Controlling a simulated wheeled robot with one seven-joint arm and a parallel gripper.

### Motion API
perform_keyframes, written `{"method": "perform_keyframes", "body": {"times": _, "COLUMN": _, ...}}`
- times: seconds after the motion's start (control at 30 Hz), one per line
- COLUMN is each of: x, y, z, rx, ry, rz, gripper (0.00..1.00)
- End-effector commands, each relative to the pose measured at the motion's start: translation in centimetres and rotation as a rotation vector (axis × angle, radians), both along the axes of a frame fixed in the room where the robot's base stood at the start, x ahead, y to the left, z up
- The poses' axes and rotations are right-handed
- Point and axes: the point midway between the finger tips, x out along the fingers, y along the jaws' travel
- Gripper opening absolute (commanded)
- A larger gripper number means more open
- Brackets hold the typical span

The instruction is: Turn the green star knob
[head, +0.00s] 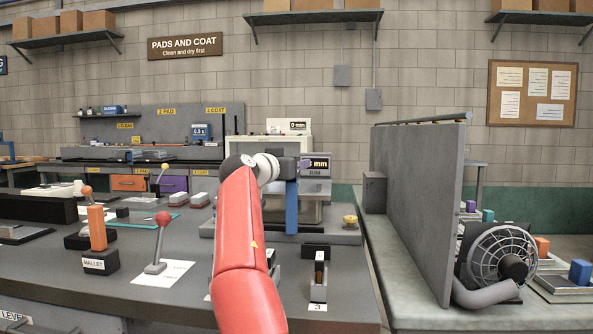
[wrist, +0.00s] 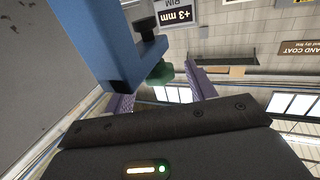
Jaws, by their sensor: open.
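A green knob (wrist: 160,73) shows in the wrist view, partly hidden by a blue bracket (wrist: 100,40). Its star shape is too small to make out. My gripper (wrist: 159,82) is open, with its two purple fingers apart and the green knob appearing between them in the picture. I cannot tell whether either finger touches it. In the head view the knob is not visible; my red arm reaches up beside the blue upright (head: 292,207), and my gripper is mostly hidden there.
A yellow knob (head: 350,221) sits right of the blue upright. A red-balled lever (head: 161,233) and mallet stand (head: 98,258) are at left. A tall grey panel (head: 420,200) stands at right.

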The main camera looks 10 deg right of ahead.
Motion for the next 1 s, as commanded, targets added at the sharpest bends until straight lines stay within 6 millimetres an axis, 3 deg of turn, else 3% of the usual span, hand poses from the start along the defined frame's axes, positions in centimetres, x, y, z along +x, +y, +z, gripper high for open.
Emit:
{"method": "perform_keyframes", "body": {"times": 0.1, "x": -1.7, "y": 1.4, "z": -0.5, "rx": 0.002, "ry": -0.001, "rz": 0.002, "gripper": 0.55}}
{"method": "perform_keyframes", "body": {"times": 0.3, "x": -3.3, "y": 2.7, "z": -0.2, "rx": -0.001, "ry": -0.001, "rz": 0.001, "gripper": 0.55}}
{"method": "perform_keyframes", "body": {"times": 1.0, "x": -3.4, "y": 2.9, "z": 0.0, "rx": -0.001, "ry": 0.001, "rz": 0.000, "gripper": 0.55}}
